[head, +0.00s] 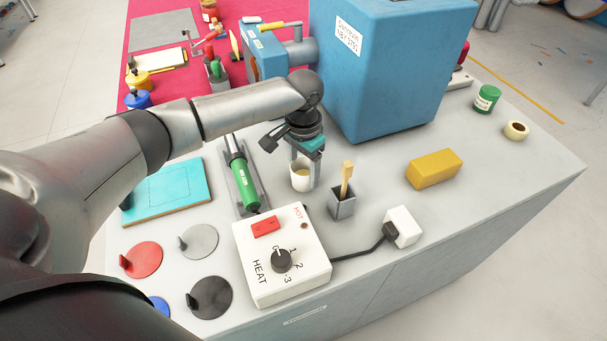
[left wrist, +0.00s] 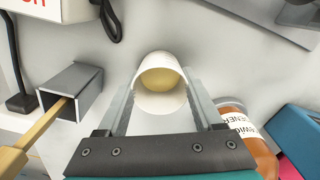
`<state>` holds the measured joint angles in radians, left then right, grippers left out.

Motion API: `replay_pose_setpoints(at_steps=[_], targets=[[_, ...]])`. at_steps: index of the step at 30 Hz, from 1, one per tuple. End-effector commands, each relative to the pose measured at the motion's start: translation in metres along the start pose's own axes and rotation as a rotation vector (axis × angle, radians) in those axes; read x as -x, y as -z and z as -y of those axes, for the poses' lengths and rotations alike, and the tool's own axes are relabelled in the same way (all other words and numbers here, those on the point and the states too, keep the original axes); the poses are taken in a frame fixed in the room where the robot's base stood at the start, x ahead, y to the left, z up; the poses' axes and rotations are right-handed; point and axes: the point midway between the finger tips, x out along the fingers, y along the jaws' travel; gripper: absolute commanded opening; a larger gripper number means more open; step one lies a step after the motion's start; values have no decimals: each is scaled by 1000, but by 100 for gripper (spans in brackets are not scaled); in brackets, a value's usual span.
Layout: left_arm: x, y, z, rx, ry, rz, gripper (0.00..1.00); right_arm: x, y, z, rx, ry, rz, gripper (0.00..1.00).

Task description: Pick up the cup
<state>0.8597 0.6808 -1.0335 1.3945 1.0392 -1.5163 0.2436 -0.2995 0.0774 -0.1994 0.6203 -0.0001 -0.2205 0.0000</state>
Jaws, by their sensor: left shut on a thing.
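The white cup (head: 301,180) stands on the grey workbench behind the heat control box and has a yellowish content. In the left wrist view the cup (left wrist: 161,82) sits upright between the two fingers, its round opening facing the camera. My left gripper (head: 305,165) reaches down over the cup from the left and is shut on it, with a finger on each side. The left wrist view shows the same gripper (left wrist: 161,100) closely. I cannot tell whether the cup's base touches the bench. My right gripper is not in view.
A grey square holder (head: 343,206) with a wooden stick stands just right of the cup. The heat box (head: 282,255) is in front, a green-handled tool (head: 241,178) to the left, and a large blue box (head: 385,70) behind. A yellow block (head: 434,169) lies further right.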

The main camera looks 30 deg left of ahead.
Motion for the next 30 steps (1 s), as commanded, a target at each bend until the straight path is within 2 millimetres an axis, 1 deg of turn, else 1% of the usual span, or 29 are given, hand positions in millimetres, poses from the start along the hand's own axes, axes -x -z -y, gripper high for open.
replay_pose_setpoints(at_steps=[8, 14, 20, 30], targets=[[2, 0, 0, 0, 0, -1, 13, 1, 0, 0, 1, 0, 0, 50], [11, 0, 0, 0, 0, -1, 13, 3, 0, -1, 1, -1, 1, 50], [29, 0, 0, 1, 0, -2, 13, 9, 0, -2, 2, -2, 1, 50], [74, 1, 0, -1, 0, -3, 13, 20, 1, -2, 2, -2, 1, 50]])
